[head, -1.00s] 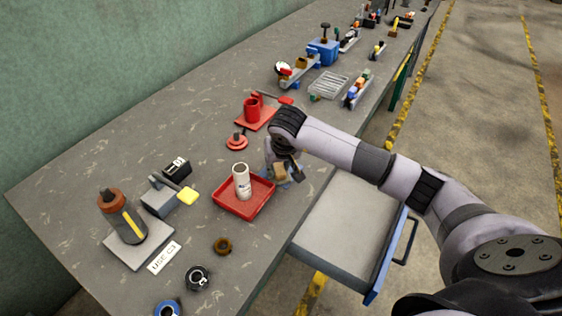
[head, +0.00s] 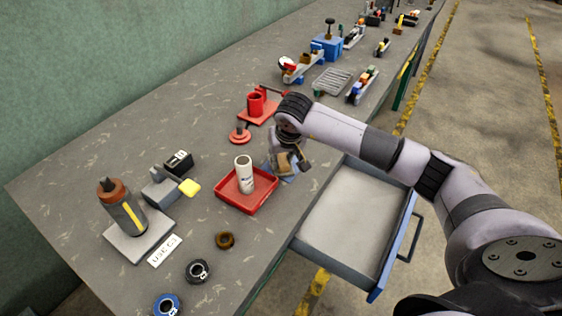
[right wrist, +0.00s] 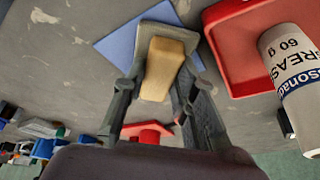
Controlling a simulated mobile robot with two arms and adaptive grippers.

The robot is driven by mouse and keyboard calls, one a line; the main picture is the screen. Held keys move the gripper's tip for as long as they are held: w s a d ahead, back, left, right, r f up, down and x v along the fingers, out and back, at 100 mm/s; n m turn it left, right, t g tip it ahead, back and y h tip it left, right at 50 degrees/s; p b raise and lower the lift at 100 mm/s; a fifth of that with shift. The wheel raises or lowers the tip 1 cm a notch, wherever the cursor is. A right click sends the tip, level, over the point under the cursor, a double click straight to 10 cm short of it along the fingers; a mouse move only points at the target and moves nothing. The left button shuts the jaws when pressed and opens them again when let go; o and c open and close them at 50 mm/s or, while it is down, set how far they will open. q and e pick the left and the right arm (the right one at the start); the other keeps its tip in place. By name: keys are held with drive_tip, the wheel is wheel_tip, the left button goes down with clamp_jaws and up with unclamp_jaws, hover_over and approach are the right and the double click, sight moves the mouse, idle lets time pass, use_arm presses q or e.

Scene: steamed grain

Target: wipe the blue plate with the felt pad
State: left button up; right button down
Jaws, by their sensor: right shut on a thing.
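My right gripper (head: 288,163) is shut on the felt pad, a tan block (right wrist: 163,68) held between its fingers; the pad also shows in the head view (head: 283,163). The blue plate (right wrist: 118,44) is a flat blue sheet lying on the bench under the pad and fingers, partly hidden by them. In the head view a bit of the plate (head: 287,178) shows below the gripper, to the right of the red tray. I cannot tell whether the pad touches the plate. My left gripper is not in view.
The red tray (head: 232,204) with a white grease tube (head: 244,174) stands close beside the plate. An open drawer (head: 350,220) juts out from the bench front. A red knobbed disc (head: 240,134) and a red stand with a cup (head: 256,105) lie behind the gripper.

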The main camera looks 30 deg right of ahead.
sight(286, 158)
drive_tip(key=shift+w+d, duration=0.15)
drive_tip(key=shift+d, duration=0.05)
drive_tip(key=shift+d+f+b, duration=0.1)
drive_tip(key=shift+d+b, duration=0.1)
drive_tip(key=shift+b, duration=0.15)
drive_tip(key=shift+s+a, duration=0.55)
drive_tip(key=shift+a, duration=0.25)
drive_tip(key=shift+s+a, duration=0.35)
drive_tip(key=shift+a, duration=0.2)
drive_tip(key=shift+s+a+f, duration=0.1)
drive_tip(key=shift+f, duration=0.2)
drive_tip(key=shift+w+d+r+b, duration=0.1)
drive_tip(key=shift+w+d+b, duration=0.25)
drive_tip(key=shift+d+b, duration=0.3)
drive_tip(key=shift+w+d+r+b, duration=0.2)
drive_tip(key=shift+w+d+b, duration=0.1)
drive_tip(key=shift+d+b, duration=0.05)
drive_tip(key=shift+w+d+r, duration=0.15)
drive_tip(key=shift+w+d, duration=0.15)
drive_tip(key=shift+d, duration=0.2)
drive_tip(key=shift+d+r+p, duration=0.15)
drive_tip(key=shift+r+p, duration=0.9)
drive_tip(key=shift+r, duration=0.95)
drive_tip(key=shift+r+p, duration=0.45)
drive_tip(key=shift+r, duration=0.65)
